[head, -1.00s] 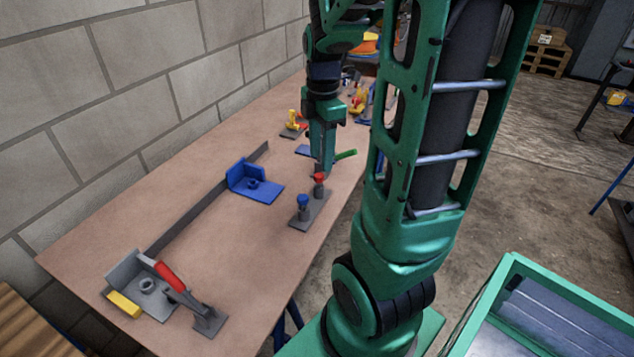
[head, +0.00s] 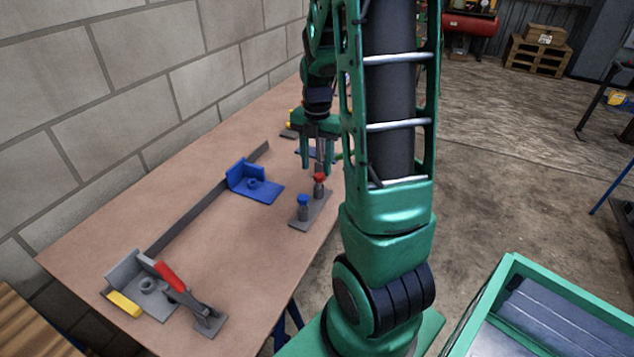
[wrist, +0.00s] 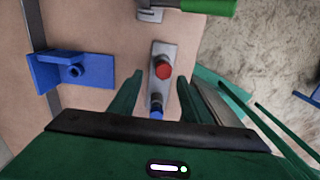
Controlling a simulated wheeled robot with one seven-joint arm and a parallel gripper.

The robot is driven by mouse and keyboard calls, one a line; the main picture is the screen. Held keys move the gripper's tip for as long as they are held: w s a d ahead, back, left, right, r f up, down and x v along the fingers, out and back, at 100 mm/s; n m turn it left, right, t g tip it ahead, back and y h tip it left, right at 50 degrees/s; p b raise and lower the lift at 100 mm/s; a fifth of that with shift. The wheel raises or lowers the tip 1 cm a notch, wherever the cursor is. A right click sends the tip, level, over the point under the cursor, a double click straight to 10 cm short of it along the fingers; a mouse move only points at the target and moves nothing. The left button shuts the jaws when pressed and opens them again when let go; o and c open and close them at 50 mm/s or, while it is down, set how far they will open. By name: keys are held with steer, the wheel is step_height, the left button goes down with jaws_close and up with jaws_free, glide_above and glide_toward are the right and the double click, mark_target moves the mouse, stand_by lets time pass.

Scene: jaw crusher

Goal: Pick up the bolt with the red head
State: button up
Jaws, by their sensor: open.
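The bolt with the red head (head: 319,181) stands upright in a small grey plate (head: 298,222) near the table's right edge. A bolt with a blue head (head: 303,204) stands beside it in the same plate. My gripper (head: 316,170) is open, with its fingers pointing down, above and just behind the red-headed bolt. In the wrist view the red head (wrist: 163,70) shows beyond the open fingertips (wrist: 158,80), about midway between their lines. The blue head (wrist: 156,110) shows between the fingers. Nothing is between the fingers in a grip.
A blue angle bracket (head: 252,182) lies left of the plate. A grey fixture with a red-handled clamp (head: 170,278) is at the table's near end. A green-handled item (wrist: 208,6) lies beyond the plate. A block wall (head: 150,90) runs along the left.

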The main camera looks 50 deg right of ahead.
mark_target(318, 176)
steer(key=shift+s+d+f, duration=0.1)
steer(key=shift+f, duration=1.3)
steer(key=shift+s+d+f, duration=0.1)
steer(key=shift+f, duration=1.3)
jaws_close()
